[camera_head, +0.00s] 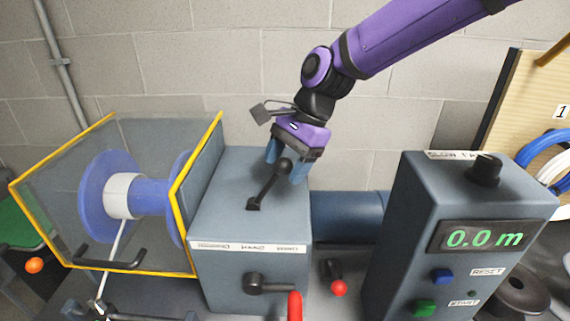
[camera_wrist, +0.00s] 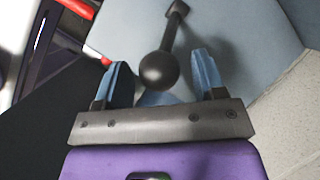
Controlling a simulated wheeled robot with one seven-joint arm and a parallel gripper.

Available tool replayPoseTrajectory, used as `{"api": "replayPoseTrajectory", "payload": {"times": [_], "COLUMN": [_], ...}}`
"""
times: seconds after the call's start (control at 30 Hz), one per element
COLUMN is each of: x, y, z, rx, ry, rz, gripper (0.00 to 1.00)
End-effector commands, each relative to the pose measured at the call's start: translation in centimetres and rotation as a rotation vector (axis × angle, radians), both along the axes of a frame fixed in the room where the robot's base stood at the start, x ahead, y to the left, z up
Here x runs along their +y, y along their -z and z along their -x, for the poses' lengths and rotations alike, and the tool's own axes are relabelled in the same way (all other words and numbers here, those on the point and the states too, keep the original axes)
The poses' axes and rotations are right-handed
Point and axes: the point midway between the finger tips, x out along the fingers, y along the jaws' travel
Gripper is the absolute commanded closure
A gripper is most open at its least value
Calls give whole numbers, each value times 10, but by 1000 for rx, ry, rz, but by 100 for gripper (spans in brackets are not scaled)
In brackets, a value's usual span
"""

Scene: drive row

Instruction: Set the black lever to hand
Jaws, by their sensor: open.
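The black lever (camera_head: 268,187) rises from a slot on top of the grey-blue gearbox (camera_head: 225,190) and leans to the right, with a ball knob at its end. A label strip (camera_head: 248,247) on the box's front top edge has three words; the middle looks like HAND, the right like WIND, the left is not readable. My gripper (camera_head: 287,160) is open at the knob. In the wrist view, the lever (camera_wrist: 174,32) points towards me, and its knob shows between the two blue fingers of my gripper (camera_wrist: 162,70), with gaps on both sides. Whether anything touches is unclear.
A caged blue spool (camera_head: 95,195) with a yellow-edged guard stands left. A control box (camera_head: 440,220) reading 0.0 m stands right. A black crank with a red grip (camera_head: 295,305) is on the gearbox's front, and a small red-knobbed lever (camera_head: 338,288) is beside it.

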Motion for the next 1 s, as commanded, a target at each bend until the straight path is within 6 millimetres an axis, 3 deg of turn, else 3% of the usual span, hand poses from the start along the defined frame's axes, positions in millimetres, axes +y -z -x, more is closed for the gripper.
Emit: {"api": "replayPoseTrajectory", "payload": {"times": [0.37, 0.6, 0.67, 1.0], "x": [2, 2, 2, 6], "y": [5, 5, 5, 2], "z": [1, 1, 1, 1], "rx": [-1, -1, -1, -4], "ry": [-2, -1, -1, -2], "rz": [0, 0, 0, 27], "gripper": [36, 89, 100, 100]}}
